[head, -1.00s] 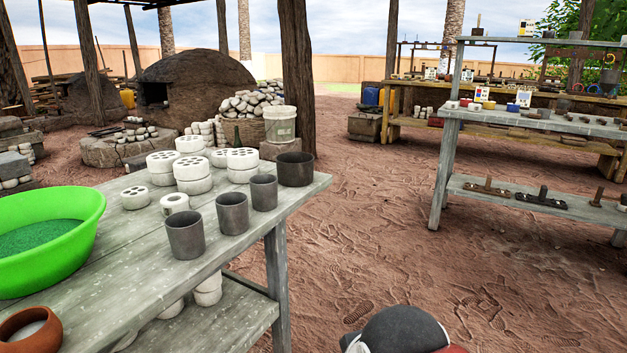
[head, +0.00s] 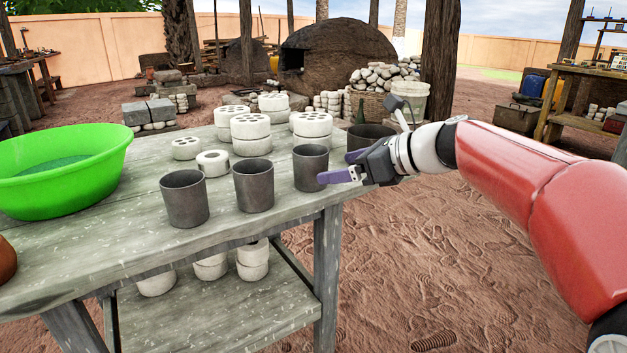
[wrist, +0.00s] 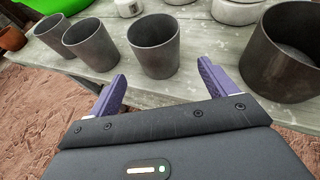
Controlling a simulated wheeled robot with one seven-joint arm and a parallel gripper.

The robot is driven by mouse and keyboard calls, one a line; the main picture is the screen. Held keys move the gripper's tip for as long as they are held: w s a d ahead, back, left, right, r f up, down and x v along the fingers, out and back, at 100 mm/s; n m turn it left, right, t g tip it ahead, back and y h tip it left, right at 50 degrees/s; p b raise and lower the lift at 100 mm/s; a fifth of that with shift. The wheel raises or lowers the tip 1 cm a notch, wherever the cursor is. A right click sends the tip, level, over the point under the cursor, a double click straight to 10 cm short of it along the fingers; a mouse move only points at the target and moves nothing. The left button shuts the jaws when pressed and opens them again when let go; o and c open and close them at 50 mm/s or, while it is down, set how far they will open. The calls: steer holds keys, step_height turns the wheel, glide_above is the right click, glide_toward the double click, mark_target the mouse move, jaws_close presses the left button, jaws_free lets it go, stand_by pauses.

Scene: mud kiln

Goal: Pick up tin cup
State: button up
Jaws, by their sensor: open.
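Three dark grey tin cups stand upright in a row near the table's front edge: a left one (head: 184,200), a middle one (head: 254,186) and a right one (head: 309,168). My gripper (head: 339,166) is open and empty, just right of the right cup. In the wrist view the right cup (wrist: 154,48) lies straight ahead, between and just beyond the purple fingertips (wrist: 161,73). I see no clear contact. A wider dark pot (head: 366,133) stands behind my gripper, partly hidden by it; it also shows in the wrist view (wrist: 284,55).
The weathered wooden table (head: 130,225) also bears white perforated blocks (head: 251,126) behind the cups, a white ring (head: 213,163) and a big green basin (head: 60,165) at left. More white pieces sit on its lower shelf. Sandy ground right of the table is open.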

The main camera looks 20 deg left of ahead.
mark_target(311, 168)
steer(key=x, duration=0.3)
steer(key=shift+w+r, duration=0.1)
steer(key=shift+r, duration=0.1)
steer(key=b+x, duration=0.1)
steer(key=x, duration=0.4)
steer(key=shift+a, duration=0.25)
steer(key=shift+r, duration=0.1)
steer(key=c, duration=1.1)
steer(key=shift+r, duration=0.1)
